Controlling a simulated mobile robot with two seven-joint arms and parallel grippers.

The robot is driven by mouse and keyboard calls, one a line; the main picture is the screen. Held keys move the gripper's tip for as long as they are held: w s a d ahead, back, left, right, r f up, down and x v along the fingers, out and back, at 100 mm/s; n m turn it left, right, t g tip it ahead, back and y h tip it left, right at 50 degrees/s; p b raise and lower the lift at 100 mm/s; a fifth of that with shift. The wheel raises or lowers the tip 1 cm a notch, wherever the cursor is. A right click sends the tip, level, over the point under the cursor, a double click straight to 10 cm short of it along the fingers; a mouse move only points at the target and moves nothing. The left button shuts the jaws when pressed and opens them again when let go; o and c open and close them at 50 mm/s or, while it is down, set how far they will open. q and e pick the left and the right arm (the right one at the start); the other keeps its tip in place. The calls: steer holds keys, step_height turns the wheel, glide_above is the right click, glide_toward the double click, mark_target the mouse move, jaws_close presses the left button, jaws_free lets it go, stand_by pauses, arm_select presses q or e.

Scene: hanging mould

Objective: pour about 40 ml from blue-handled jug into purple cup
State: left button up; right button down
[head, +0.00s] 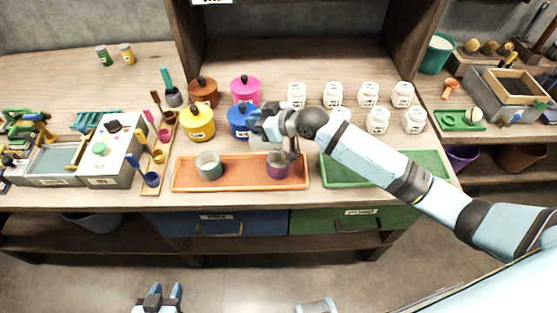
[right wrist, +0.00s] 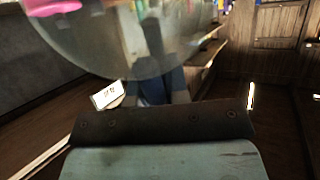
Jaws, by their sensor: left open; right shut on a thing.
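The purple cup (head: 278,171) stands upright on the orange tray (head: 240,181), near its right end. My right gripper (head: 268,128) is above and slightly behind the cup, shut on the blue-handled jug. In the right wrist view the jug's clear rounded body (right wrist: 115,45) fills the upper left, with a blue handle part (right wrist: 178,86) below it. In the head view my gripper mostly hides the jug, so I cannot tell its tilt or see any liquid stream. My left gripper (head: 165,291) is open and empty at the bottom, in front of the bench.
Blue (head: 238,122), yellow (head: 198,126), brown and pink lidded pots are behind. Several white jars (head: 377,121) stand right of my gripper. A green tray (head: 335,172) lies under my right arm.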

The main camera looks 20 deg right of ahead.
arm_select(q)
steer(key=shift+f+b, duration=0.25)
steer(key=shift+b, duration=0.15)
arm_select(e)
steer(key=shift+w+a, duration=0.15)
steer(key=shift+w, duration=0.1)
arm_select(q)
steer(key=shift+d+f+b, duration=0.1)
steer(key=shift+f+b, duration=0.4)
steer(key=shift+b, duration=0.05)
arm_select(e)
steer(key=shift+w+a+r+t, duration=0.1)
steer(key=shift+w+a+t, duration=0.05)
steer(key=shift+t, duration=0.15)
arm_select(q)
steer(key=shift+w+f, duration=0.1)
steer(key=shift+f+b, duration=0.25)
steer(key=shift+b, duration=0.15)
arm_select(e)
steer(key=shift+y, duration=0.4)
arm_select(q)
steer(key=shift+f, duration=0.15)
steer(key=shift+w+d+f+b, duration=0.2)
steer(key=shift+f+b, duration=0.45)
steer(key=shift+b, duration=0.75)
arm_select(e)
steer(key=shift+f+t+y, duration=0.2)
steer(key=shift+t+y, duration=0.1)
steer(key=shift+t, duration=0.2)
